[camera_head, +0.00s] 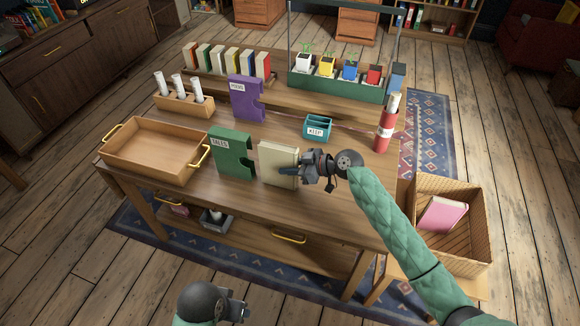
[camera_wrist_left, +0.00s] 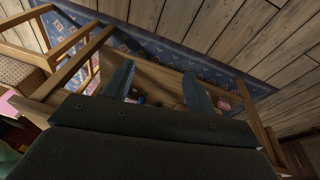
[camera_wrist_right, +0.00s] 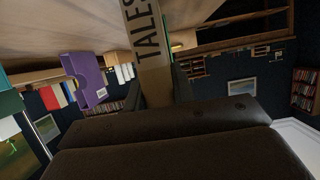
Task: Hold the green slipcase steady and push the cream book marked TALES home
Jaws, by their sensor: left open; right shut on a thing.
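The green slipcase (camera_head: 233,153), labelled TALES, stands upright on the table with a cut-out in its right edge. The cream book (camera_head: 276,164) is upright just right of the slipcase, with a small gap between them. My right gripper (camera_head: 291,172) is shut on the cream book from the right. In the right wrist view the book's spine (camera_wrist_right: 148,35) reads TALES and sits between the fingers. My left gripper (camera_head: 240,306) is low in front of the table, away from the slipcase. In the left wrist view its fingers (camera_wrist_left: 160,90) are apart and empty.
A wooden tray (camera_head: 150,152) is left of the slipcase. A purple slipcase (camera_head: 246,98) stands behind it. A teal KEEP box (camera_head: 318,127) and a red cylinder (camera_head: 386,125) are behind and right. A basket (camera_head: 466,222) holds a pink book. The table front is clear.

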